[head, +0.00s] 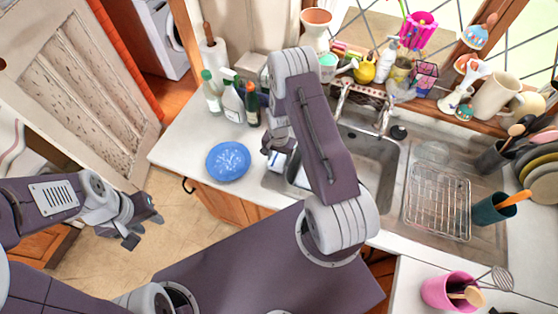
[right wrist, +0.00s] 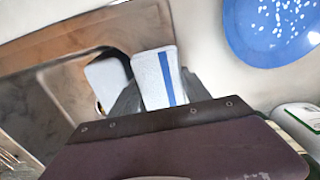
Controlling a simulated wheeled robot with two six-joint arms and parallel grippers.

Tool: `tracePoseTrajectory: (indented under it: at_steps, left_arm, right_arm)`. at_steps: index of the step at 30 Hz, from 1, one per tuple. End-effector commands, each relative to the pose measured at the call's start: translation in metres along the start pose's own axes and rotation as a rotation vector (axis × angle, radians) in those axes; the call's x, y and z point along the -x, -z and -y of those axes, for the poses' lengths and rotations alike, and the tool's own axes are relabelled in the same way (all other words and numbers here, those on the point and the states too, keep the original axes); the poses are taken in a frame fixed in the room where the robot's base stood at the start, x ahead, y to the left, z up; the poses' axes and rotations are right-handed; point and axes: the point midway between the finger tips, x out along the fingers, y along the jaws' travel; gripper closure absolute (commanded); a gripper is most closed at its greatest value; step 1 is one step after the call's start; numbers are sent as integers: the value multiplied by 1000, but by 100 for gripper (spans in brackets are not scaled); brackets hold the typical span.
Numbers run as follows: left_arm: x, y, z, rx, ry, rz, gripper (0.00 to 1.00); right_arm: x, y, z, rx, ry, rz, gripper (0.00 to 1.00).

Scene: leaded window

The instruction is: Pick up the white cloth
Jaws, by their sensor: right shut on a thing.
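The white cloth with a blue stripe (right wrist: 152,80) stands between the two dark fingers of my right gripper (right wrist: 158,92) in the right wrist view. The gripper is shut on it. In the head view, my right gripper (head: 277,143) is over the left edge of the sink, and a bit of the cloth (head: 276,161) shows below it; my arm hides part of this spot. My left gripper (head: 143,229) is open and empty over the floor, to the left of the counter.
A blue speckled plate (head: 228,161) lies on the counter left of the sink (head: 382,160). Another white item (right wrist: 106,82) is beside the cloth. Bottles (head: 232,101) stand behind. A wire rack (head: 437,201) and a pink cup (head: 450,291) are at the right.

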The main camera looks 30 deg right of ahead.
Motion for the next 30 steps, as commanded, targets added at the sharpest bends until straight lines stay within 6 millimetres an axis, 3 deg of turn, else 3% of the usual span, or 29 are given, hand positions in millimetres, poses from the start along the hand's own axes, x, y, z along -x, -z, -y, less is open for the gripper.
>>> tracePoseTrajectory:
  at_steps: [4,12,18,30]
  left_arm:
    - [-16,-2,0,0,0,0,64]
    - [-33,-4,1,0,0,0,64]
    - [-40,-4,1,0,0,0,64]
    - [-41,-4,1,0,0,0,64]
  right_arm:
    - [24,0,-2,-1,3,-4,84]
    - [62,-35,-58,-4,2,-3,84]
    - [84,-53,-88,-2,2,-3,84]
    - [94,-61,-100,0,0,0,84]
